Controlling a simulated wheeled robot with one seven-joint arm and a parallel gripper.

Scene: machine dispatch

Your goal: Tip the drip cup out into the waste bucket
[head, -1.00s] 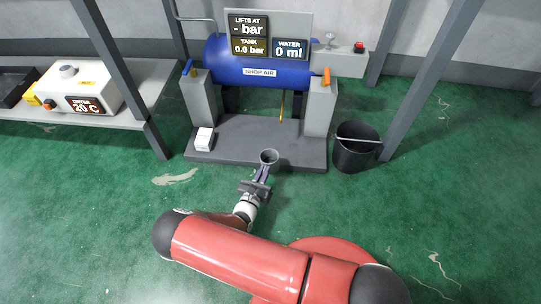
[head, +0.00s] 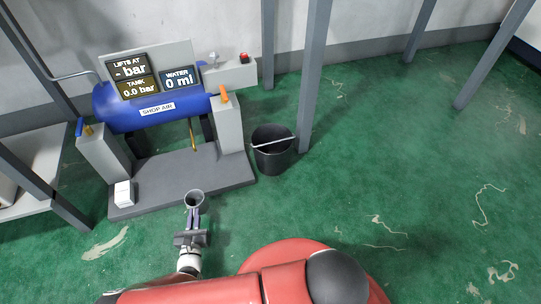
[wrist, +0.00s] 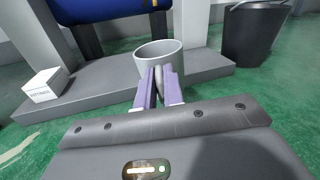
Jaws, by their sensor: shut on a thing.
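The drip cup (head: 195,196) is a small grey open-topped cup with a handle, held upright at the front edge of the compressor's plinth. My gripper (head: 192,216) is shut on its handle, and the wrist view shows the purple fingers (wrist: 158,88) closed on it below the cup (wrist: 158,54). What is inside the cup cannot be seen. The waste bucket (head: 273,156) is black with a pale bar across its top, and stands on the floor right of the plinth. It also shows at the upper right of the wrist view (wrist: 250,38).
The blue SHOP AIR tank (head: 140,110) stands on a grey plinth (head: 225,178) between two posts with a blue and an orange lever. A small white box (head: 123,193) sits on the plinth's left. A grey upright (head: 314,80) rises behind the bucket. Green floor at right is clear.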

